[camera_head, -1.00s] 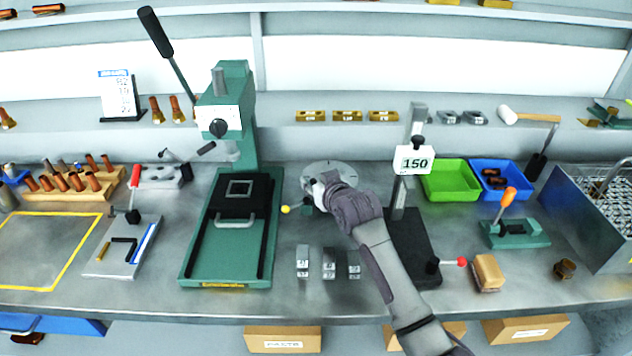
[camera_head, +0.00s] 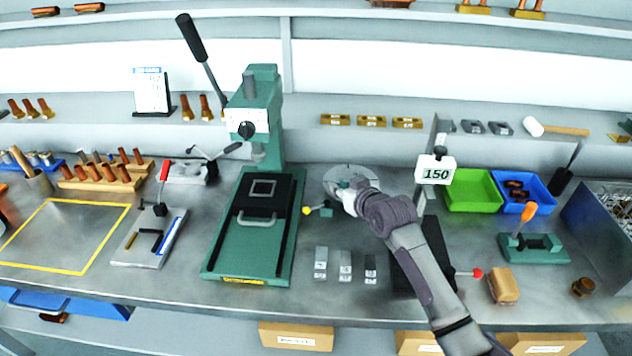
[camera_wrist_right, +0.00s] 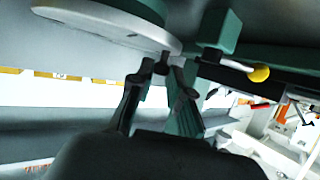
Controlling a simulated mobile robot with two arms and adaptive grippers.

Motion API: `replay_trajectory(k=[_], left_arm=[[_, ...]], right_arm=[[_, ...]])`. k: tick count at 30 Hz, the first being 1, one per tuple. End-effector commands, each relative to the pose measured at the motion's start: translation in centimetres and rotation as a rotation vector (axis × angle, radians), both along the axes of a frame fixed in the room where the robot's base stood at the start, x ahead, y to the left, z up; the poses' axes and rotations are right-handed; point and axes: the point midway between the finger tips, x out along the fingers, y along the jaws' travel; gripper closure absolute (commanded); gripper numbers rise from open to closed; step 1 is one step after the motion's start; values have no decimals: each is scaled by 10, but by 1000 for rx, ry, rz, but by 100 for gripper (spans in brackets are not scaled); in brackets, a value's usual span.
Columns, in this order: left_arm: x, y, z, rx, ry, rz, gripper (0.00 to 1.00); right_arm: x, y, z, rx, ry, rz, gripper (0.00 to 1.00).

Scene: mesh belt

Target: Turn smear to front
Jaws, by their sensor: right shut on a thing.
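A round pale grey turntable disc (camera_head: 345,172) lies on the bench, right of the green press. My right gripper (camera_head: 350,196) is at its near edge and covers part of it. In the right wrist view the disc's underside and rim (camera_wrist_right: 115,22) show at top left. There my right gripper's fingers (camera_wrist_right: 162,75) are closed on a small dark peg (camera_wrist_right: 163,62) by the rim. A yellow-ball lever (camera_head: 307,211) and a green block (camera_head: 326,208) are beside the disc; the ball (camera_wrist_right: 259,73) also shows in the wrist view. I cannot make out a smear. My left gripper is out of view.
The green press (camera_head: 250,245) stands left of the disc. Several small grey blocks (camera_head: 345,265) sit in front of it. A stand with a "150" sign (camera_head: 435,171) is close right of my arm. Green (camera_head: 470,190) and blue (camera_head: 527,187) trays lie farther right.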

Motion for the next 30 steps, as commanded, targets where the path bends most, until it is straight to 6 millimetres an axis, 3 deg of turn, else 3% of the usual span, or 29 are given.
replay_trajectory(k=[2, 10, 11, 15, 25, 30], left_arm=[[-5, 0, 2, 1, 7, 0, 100], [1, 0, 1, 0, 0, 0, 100], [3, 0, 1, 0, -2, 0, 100], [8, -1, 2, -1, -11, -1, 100], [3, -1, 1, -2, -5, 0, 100], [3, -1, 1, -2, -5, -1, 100]], right_arm=[[-2, -9, -1, -3, 4, -1, 100], [-2, -8, -1, -2, 3, 0, 100], [-2, -8, -1, -2, 3, 0, 79], [-1, -8, -1, -2, 2, 0, 60], [-4, -9, 1, 0, 1, 1, 60], [-22, -17, 9, -2, 0, 1, 60]])
